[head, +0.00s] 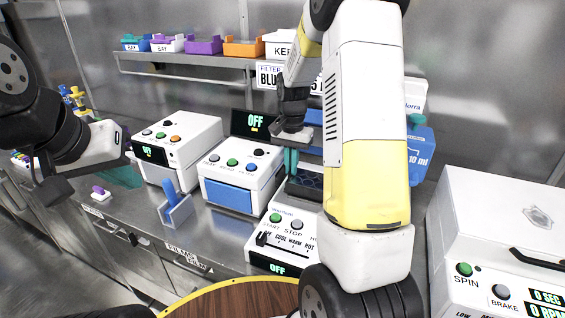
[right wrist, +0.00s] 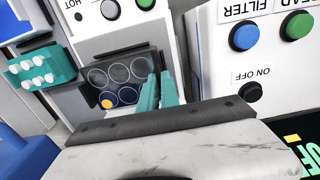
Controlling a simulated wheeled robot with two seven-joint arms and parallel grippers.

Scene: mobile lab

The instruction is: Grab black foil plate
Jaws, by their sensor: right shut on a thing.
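A dark plate with several round wells, which I take to be the black foil plate, sits in the bay of the white heater unit (head: 290,228). It shows in the head view (head: 304,180) and the right wrist view (right wrist: 118,78); one well looks orange. My right gripper (head: 291,160) points down at the plate's edge, its teal fingers (right wrist: 158,92) close together and shut on it. The exact contact is hard to see. My left gripper (head: 122,176) hangs at the left, away from the plate; its jaw gap cannot be made out.
Two white boxes with OFF displays (head: 178,135) (head: 240,165) stand left of the heater. A blue holder (head: 176,212) stands on the counter. A spin unit (head: 500,220) is at the right. A shelf (head: 190,58) with coloured trays is above. A wooden round top (head: 235,300) is in front.

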